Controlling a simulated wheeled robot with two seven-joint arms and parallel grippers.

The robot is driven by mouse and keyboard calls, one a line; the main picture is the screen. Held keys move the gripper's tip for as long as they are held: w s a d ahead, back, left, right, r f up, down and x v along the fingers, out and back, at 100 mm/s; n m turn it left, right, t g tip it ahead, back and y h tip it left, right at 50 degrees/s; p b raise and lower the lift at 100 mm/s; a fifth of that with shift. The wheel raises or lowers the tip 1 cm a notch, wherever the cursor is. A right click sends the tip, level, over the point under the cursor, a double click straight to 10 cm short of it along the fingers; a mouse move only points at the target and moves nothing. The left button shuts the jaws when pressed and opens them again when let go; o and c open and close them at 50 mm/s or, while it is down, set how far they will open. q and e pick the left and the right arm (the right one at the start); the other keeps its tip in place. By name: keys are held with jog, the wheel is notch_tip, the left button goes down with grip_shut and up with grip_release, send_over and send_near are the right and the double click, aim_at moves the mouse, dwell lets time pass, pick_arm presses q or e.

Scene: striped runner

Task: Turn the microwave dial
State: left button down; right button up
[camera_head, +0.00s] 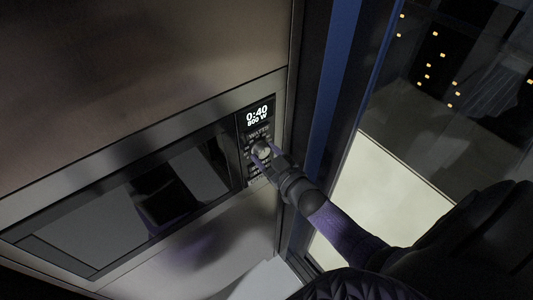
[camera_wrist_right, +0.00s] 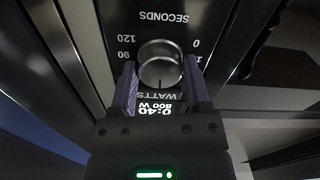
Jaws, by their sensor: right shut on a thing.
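The built-in microwave (camera_head: 120,205) has a dark glass door and a control panel at its right end. Its display (camera_head: 258,114) reads 0:40 and 800 W. Below the display is the round silver dial (camera_head: 262,150). In the right wrist view the dial (camera_wrist_right: 160,64) sits between labels reading WATTS and SECONDS, with a dark mark on its rim toward the display. My right gripper (camera_head: 265,157) is at the panel, shut on the dial, with one finger on each side. In the right wrist view its fingers (camera_wrist_right: 160,85) flank the dial. My left gripper is not in view.
A steel cabinet front (camera_head: 140,60) surrounds the microwave. A blue-edged upright frame (camera_head: 335,90) stands close on the right, beside my right arm. Beyond it is a glass pane with a pale floor (camera_head: 385,195) behind it.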

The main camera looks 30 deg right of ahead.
jog(key=shift+m, duration=0.4)
jog(key=o, duration=1.3)
jog(key=s, duration=1)
jog(key=shift+d+p, duration=0.4)
